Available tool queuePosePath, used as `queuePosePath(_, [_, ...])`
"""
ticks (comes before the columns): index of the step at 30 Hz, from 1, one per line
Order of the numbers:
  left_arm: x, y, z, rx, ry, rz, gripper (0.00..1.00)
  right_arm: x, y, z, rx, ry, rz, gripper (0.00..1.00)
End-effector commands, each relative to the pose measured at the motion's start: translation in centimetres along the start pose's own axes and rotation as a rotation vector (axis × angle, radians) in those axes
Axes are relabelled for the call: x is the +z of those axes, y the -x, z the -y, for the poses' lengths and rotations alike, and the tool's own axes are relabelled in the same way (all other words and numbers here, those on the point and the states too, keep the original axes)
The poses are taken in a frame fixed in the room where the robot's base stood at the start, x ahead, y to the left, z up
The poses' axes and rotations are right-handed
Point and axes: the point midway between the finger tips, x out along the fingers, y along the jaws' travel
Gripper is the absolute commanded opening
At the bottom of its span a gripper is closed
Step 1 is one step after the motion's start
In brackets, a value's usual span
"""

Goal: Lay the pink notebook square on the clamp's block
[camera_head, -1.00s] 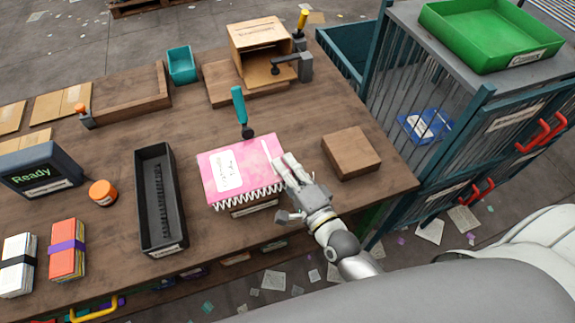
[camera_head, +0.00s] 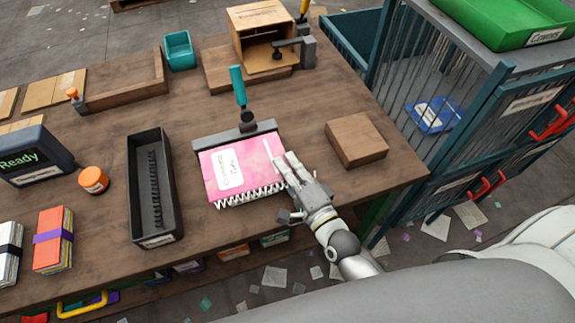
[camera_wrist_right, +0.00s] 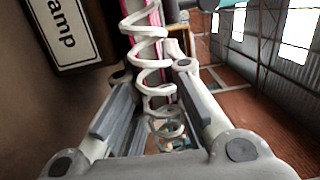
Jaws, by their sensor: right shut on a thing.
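The pink notebook (camera_head: 248,165) has a white cover label and a white spiral along its front edge. It lies over the clamp's block, which it mostly hides in the head view. The clamp has a teal handle (camera_head: 238,86) and a grey bar (camera_head: 212,141) just behind the notebook's back edge. My right gripper (camera_head: 284,187) is shut on the notebook's front right corner. In the right wrist view the white spiral (camera_wrist_right: 152,75) lies between the fingers, beside a dark block face with a label ending in "amp" (camera_wrist_right: 66,35). I cannot tell whether notebook and block touch. My left gripper is out of view.
A black tray (camera_head: 138,205) stands left of the notebook, and a wooden block (camera_head: 356,139) to its right. A cardboard box (camera_head: 262,35) with a second clamp stands behind.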

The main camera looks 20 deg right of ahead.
Motion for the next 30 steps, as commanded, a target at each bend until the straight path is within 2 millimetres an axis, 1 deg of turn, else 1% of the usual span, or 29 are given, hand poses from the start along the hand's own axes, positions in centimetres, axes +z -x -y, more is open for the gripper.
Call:
queuePosePath(1, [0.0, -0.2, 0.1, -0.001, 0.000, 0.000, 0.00, 0.1, 0.1, -0.7, 0.011, 0.001, 0.002, 0.00])
queuePosePath(13, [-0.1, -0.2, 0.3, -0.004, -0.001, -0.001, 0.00, 0.1, 0.2, -1.2, 0.023, 0.002, 0.005, 0.00])
queuePosePath(30, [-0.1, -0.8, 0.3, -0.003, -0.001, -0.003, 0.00, 0.2, 0.1, -2.2, 0.025, 0.004, 0.006, 0.00])
